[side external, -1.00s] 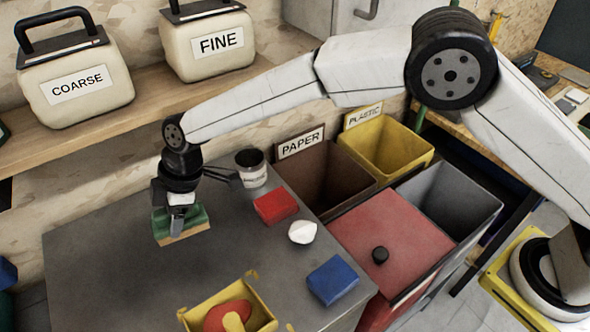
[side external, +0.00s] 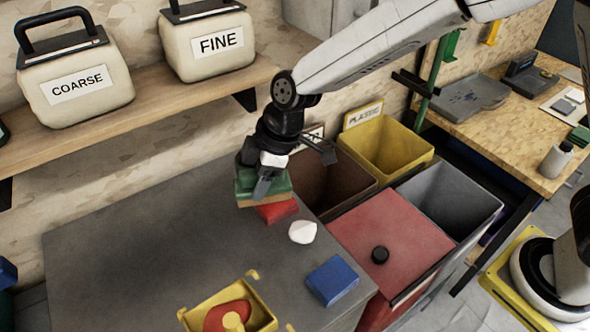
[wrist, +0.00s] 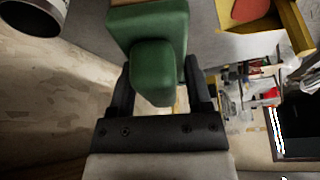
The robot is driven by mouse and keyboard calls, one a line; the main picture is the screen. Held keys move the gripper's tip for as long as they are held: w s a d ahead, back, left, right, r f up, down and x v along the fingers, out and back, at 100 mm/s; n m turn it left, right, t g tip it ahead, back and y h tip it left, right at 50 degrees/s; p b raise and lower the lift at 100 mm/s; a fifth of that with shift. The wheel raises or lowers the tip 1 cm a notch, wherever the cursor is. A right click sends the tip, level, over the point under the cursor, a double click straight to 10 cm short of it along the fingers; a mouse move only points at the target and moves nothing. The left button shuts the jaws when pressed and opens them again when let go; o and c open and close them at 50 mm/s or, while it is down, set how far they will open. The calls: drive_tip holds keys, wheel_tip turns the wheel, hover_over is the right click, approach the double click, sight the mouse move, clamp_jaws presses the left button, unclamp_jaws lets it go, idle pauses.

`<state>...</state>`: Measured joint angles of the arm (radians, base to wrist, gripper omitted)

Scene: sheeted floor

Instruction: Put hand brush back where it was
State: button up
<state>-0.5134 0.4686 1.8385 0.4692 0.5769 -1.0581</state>
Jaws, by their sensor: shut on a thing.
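The hand brush (side external: 246,187) has a green top with a light brown layer beneath. My gripper (side external: 264,181) is shut on it and holds it over the back right part of the grey table (side external: 130,245), in front of the paper bin. In the side view the brush overlaps a red block (side external: 278,211); I cannot tell the gap between them. In the wrist view the brush (wrist: 150,25) shows a rounded green grip (wrist: 152,72) between the two black fingers.
A white lump (side external: 302,232), a blue block (side external: 332,280) and a yellow tray (side external: 197,318) holding a red item stand on the table. Paper (side external: 355,192), yellow plastic (side external: 390,150), red-lidded (side external: 385,235) and grey (side external: 450,200) bins stand right. A wooden bench (side external: 530,165) is beyond. The table's left half is clear.

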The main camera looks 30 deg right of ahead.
drive_tip(key=shift+s+d+r, duration=0.15)
drive_tip(key=shift+s+d, duration=0.35)
drive_tip(key=shift+d, duration=0.35)
drive_tip(key=shift+w, duration=0.15)
drive_tip(key=w+a+f, duration=0.2)
drive_tip(key=w, duration=0.1)
drive_tip(key=w+a+f, duration=0.2)
drive_tip(key=w+f, duration=0.1)
drive_tip(key=w, duration=0.1)
drive_tip(key=w+a+f, duration=0.2)
drive_tip(key=w+f, duration=0.1)
drive_tip(key=w, duration=0.1)
drive_tip(key=shift+f, duration=0.25)
drive_tip(key=shift+w+a+f, duration=0.1)
drive_tip(key=shift+w+f, duration=0.25)
drive_tip(key=shift+f, duration=0.1)
drive_tip(key=shift+w+a+f, duration=0.15)
drive_tip(key=shift+w+f, duration=0.1)
drive_tip(key=shift+f, duration=1.55)
